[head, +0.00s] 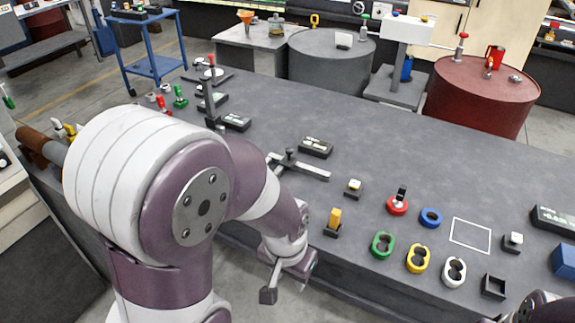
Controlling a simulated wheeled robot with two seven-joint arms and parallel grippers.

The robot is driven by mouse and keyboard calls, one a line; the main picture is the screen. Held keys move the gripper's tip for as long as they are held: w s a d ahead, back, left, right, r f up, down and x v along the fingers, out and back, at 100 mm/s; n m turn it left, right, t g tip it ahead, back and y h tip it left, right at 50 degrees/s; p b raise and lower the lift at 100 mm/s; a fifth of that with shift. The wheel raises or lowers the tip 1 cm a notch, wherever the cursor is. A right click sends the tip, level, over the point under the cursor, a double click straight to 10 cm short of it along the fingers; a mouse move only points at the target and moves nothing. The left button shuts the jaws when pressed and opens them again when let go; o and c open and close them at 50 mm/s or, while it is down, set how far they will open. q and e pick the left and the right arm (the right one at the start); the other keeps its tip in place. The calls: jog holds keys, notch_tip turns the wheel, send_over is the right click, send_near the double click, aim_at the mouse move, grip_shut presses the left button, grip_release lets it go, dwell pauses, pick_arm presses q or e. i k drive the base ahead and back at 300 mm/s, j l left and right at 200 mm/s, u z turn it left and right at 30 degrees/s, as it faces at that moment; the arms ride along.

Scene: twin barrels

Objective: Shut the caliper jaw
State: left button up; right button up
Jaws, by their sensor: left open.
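A caliper (308,170) lies on the grey bench, with a silver bar and dark jaw pieces near its left end. A gap seems to show between its jaws, but the view is too small to tell how wide. My left gripper (287,285) hangs in front of the bench's front edge, below and apart from the caliper. It is open and empty. Part of the caliper's left side lies close to my left forearm in the picture. Only a bit of my right arm shows at the bottom right corner; its gripper is out of view.
A black display box (316,147) lies behind the caliper. A yellow block on a dark base (334,222) and a small dark block (353,188) stand to its right. Coloured rings, including a green one (383,245), lie further right. Two barrels (480,95) (330,60) stand behind the bench.

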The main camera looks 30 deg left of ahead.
aim_at(288, 162)
jog(key=i+j, duration=0.3)
jog(key=j, duration=0.15)
jog(key=i+j, duration=0.35)
jog(key=j, duration=0.15)
jog(key=i+j, duration=0.3)
jog(key=j, duration=0.15)
jog(key=j+u, duration=0.05)
